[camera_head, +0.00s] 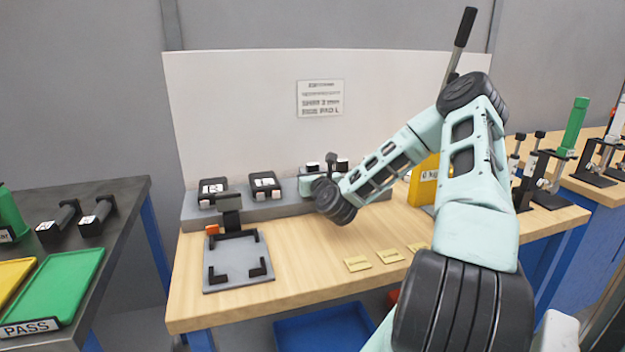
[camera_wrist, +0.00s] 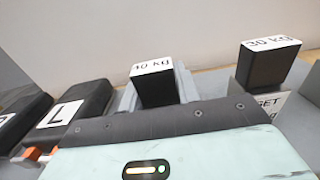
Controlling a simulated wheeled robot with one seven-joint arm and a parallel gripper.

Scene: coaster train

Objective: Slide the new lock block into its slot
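I cannot tell for sure which piece is the new lock block. In the wrist view a black block marked 40 kg (camera_wrist: 154,86) stands in a grey channel just beyond my gripper (camera_wrist: 160,140). A second black block, marked 30 kg (camera_wrist: 266,64), stands to its right. In the head view my gripper (camera_head: 311,185) is low at the grey ledge, partly behind my wrist. The tops of two dark blocks show just behind it. My fingers are hidden in both views, so I cannot see whether they are open or hold anything.
Black units marked R (camera_head: 213,191) and L (camera_head: 264,184) sit on the ledge to the left. A grey plate with black brackets (camera_head: 238,268) lies on the wooden bench. Yellow labels (camera_head: 390,257) lie at the front, and a yellow box (camera_head: 423,183) stands right. The bench middle is clear.

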